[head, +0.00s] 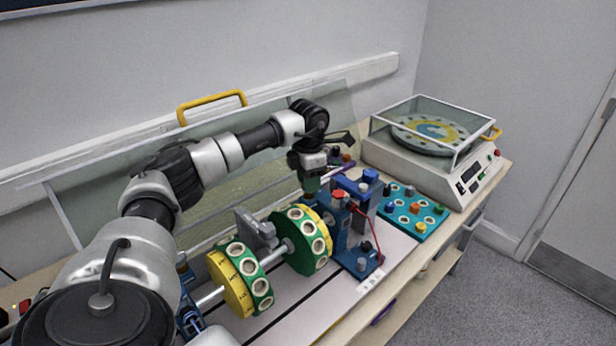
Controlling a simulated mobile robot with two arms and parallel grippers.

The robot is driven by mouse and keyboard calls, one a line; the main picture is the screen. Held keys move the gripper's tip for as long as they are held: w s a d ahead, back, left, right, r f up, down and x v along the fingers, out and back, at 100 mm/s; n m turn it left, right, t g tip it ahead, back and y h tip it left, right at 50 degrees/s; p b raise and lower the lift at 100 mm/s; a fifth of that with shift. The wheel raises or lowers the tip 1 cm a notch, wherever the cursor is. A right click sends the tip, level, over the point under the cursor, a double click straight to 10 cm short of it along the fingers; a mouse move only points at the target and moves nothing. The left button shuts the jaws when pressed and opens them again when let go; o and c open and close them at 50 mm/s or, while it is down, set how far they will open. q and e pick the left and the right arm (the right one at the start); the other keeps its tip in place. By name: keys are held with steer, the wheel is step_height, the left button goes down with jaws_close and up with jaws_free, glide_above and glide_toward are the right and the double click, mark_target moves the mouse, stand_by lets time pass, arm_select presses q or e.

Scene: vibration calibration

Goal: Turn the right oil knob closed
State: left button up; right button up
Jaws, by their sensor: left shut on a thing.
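My left arm reaches in from the left, over the rotor, and its gripper (312,186) points down at the right blue bearing stand (342,240). The gripper is shut at the top of this stand, beside the green and yellow disc (306,246). The right oil knob is hidden by the fingers, so its angle cannot be read. An orange-red cap (340,194) shows just right of the fingertips. My right gripper is not in view.
A second green and yellow disc (240,278) sits on the same shaft. A teal board (412,212) with coloured plugs lies to the right. A balancing machine (432,165) with a clear cover stands behind it. A raised clear guard with a yellow handle (212,104) is at the back.

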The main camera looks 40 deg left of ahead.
arm_select(q)
steer(key=n, duration=0.2)
steer(key=n+p, duration=0.1)
steer(key=n, duration=0.1)
steer(key=shift+r+n, duration=0.2)
steer(key=shift+n, duration=0.1)
steer(key=shift+w+n+p, duration=0.1)
steer(key=shift+n+p, duration=0.2)
steer(key=shift+n, duration=1.6)
steer(key=o, duration=0.9)
steer(key=shift+f, duration=0.1)
step_height(320, 180, up, 11)
steer(key=shift+f+b, duration=0.1)
steer(key=shift+b, duration=1.05)
